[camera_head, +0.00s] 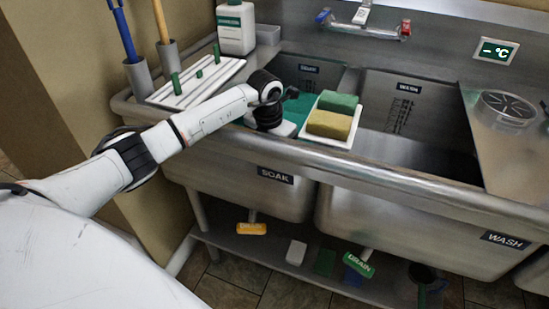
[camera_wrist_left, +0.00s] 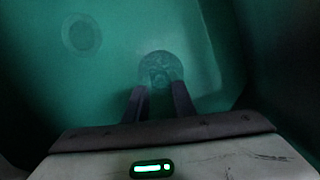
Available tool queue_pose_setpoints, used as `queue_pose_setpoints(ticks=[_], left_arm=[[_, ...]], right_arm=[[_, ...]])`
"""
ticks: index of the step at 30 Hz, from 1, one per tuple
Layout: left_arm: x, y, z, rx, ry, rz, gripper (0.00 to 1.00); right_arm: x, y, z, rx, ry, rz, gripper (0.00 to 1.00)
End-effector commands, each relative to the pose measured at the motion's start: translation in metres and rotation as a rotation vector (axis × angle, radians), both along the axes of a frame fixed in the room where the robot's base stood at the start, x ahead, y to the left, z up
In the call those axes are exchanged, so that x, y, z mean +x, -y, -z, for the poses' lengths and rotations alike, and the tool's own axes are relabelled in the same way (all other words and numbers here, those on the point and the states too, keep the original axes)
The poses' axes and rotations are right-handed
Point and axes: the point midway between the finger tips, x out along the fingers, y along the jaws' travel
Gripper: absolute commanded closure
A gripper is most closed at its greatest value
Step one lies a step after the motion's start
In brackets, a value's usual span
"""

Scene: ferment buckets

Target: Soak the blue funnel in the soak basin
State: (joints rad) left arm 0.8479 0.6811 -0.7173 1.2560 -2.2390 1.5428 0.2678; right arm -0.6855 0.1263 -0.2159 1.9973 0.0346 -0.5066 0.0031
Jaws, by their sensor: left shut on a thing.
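The soak basin (camera_head: 235,190), marked SOAK, is the left basin of the steel sink and holds green liquid (camera_head: 298,104). My left arm reaches over its front rim, and its gripper is hidden from the head view. In the left wrist view my left gripper (camera_wrist_left: 159,86) points down into the green liquid. Its fingers are shut on a round thing (camera_wrist_left: 158,64), taken to be the blue funnel. The green tint hides its true colour, and its depth is hard to tell. My right gripper is not in view.
A white tray with a green sponge (camera_head: 338,102) and a yellow sponge (camera_head: 329,124) sits across the divider, right of my wrist. A white rack (camera_head: 197,82) and a white bottle (camera_head: 236,28) stand at the left. A middle basin (camera_head: 410,115) lies to the right.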

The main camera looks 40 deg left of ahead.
Motion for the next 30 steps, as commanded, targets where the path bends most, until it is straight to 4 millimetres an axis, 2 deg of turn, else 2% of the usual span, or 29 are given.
queue_pose_setpoints(ticks=[13, 14, 17, 23, 26, 30], left_arm=[[0.0, -0.0004, 0.0074, 0.001, 0.0, -0.001, 1.0], [0.0001, -0.0004, 0.0069, 0.001, 0.0, -0.001, 0.74], [0.0, -0.0004, 0.0067, 0.001, 0.0, -0.001, 0.57], [-0.0001, -0.0003, 0.0067, 0.001, 0.0, -0.001, 0.55], [-0.0002, -0.0003, 0.0068, 0.0, 0.0, -0.001, 0.42], [-0.0002, -0.0003, 0.0068, 0.0, -0.001, -0.001, 0.18]], right_arm=[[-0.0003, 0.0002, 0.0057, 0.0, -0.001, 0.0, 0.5], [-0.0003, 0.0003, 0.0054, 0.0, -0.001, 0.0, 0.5], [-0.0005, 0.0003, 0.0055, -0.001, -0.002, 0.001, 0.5], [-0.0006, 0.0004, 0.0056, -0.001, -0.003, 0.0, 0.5], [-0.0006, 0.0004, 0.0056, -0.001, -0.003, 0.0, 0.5], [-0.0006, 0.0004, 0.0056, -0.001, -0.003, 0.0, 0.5]])
